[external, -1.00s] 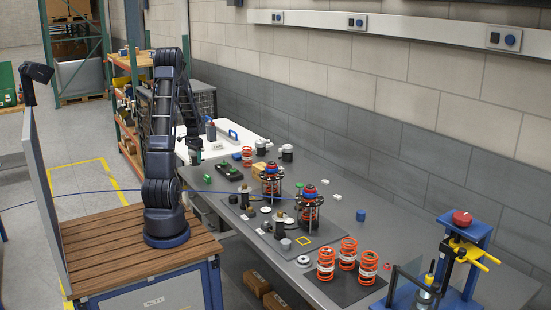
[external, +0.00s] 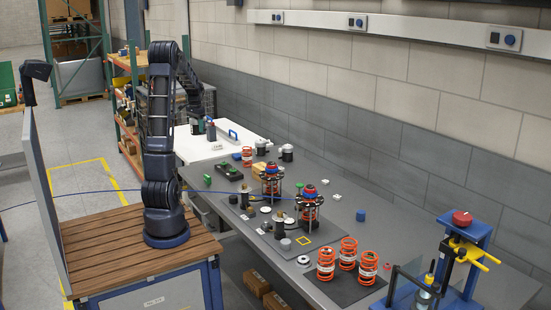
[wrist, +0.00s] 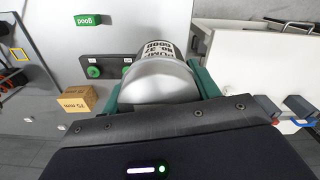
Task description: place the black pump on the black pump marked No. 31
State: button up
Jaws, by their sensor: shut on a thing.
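My gripper (wrist: 160,90) is shut on a pump (wrist: 160,78), with a green finger on each side. The pump shows a rounded silver body and a label reading "PUMP", "GOOD" and a number I cannot read surely. In the external view my gripper (external: 197,127) hangs raised over the white surface beyond the grey bench, and the held pump is hardly visible there. Two dark pumps with pale tops (external: 262,146) (external: 287,151) stand upright on the white surface's near right part. I cannot read a No. 31 mark on any of them.
The bench has two red-topped spring assemblies (external: 309,208), orange springs (external: 347,254) and a blue press (external: 462,245).

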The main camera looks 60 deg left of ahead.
jog(key=w+r, duration=0.3)
jog(key=w, duration=1.1)
notch_tip(320, 180, up, 5)
send_over(284, 146)
jog(key=shift+m, duration=0.3)
notch_tip(284, 146, down, 19)
jog(key=shift+w+r, duration=0.1)
jog(key=shift+f, duration=0.2)
jog(key=o, duration=1.4)
